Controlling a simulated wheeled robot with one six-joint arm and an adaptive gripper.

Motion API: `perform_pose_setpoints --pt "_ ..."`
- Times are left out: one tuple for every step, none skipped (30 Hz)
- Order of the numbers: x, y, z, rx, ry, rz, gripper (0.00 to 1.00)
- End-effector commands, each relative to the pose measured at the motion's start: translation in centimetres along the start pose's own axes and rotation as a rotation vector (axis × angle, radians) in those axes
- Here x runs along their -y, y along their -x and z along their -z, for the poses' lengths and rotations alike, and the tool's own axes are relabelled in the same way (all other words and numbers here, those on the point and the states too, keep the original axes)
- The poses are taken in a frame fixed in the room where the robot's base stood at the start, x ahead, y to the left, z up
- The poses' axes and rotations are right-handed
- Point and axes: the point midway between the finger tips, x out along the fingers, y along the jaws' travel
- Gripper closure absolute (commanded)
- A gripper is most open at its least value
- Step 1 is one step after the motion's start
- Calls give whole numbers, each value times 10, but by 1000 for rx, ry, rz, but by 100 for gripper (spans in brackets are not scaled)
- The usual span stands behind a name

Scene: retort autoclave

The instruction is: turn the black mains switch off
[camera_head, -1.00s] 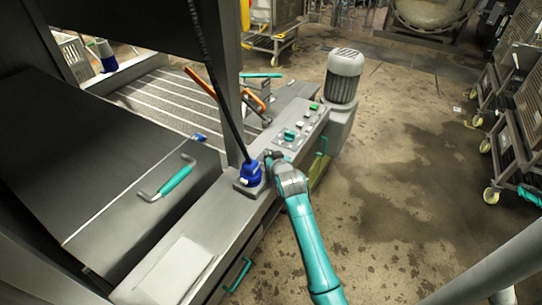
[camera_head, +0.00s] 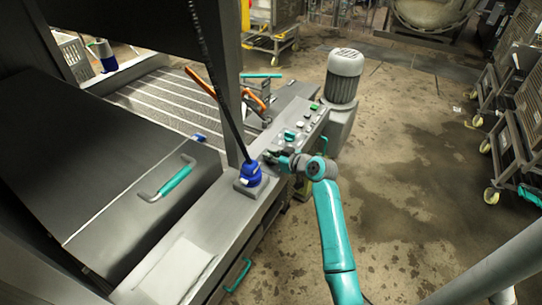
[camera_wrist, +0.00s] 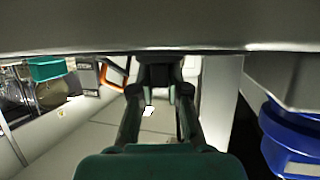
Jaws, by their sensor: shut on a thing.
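My gripper (camera_head: 273,157) is at the near end of the grey control panel (camera_head: 292,150), just right of the blue plug (camera_head: 249,174). In the wrist view my gripper (camera_wrist: 160,92) has its two fingers closed on a dark piece at the panel, which I take to be the black mains switch (camera_wrist: 158,73). The fingers cover most of the switch, and its setting cannot be read. In the head view the switch is hidden by the gripper.
A teal knob (camera_head: 290,137) and several small buttons sit farther along the panel. A grey motor (camera_head: 343,78) stands beyond it. A dark cable rises from the blue plug close to my gripper. The wet floor (camera_head: 420,190) to the right is open.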

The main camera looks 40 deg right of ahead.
Motion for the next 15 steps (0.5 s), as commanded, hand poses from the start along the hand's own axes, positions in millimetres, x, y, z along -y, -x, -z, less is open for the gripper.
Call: perform_pose_setpoints --pt "-2 0 -2 3 13 40 100" --pt "-2 0 -2 3 23 67 100" --pt "-2 0 -1 3 40 103 100" --pt "-2 0 -2 4 50 130 100" --pt "-2 0 -2 4 60 156 100" --pt "-2 0 -1 3 76 192 100" --pt "-2 0 -1 4 87 218 100" --pt "-2 0 -1 3 98 245 100" --pt "-2 0 -1 3 113 280 100" --pt "-2 0 -2 4 124 306 100" --pt "-2 0 -1 3 135 333 100" --pt "-2 0 -1 4 149 369 100" --pt "-2 0 -1 4 161 395 100" --pt "-2 0 -1 3 171 421 100" --pt "-2 -1 -1 4 185 456 100"
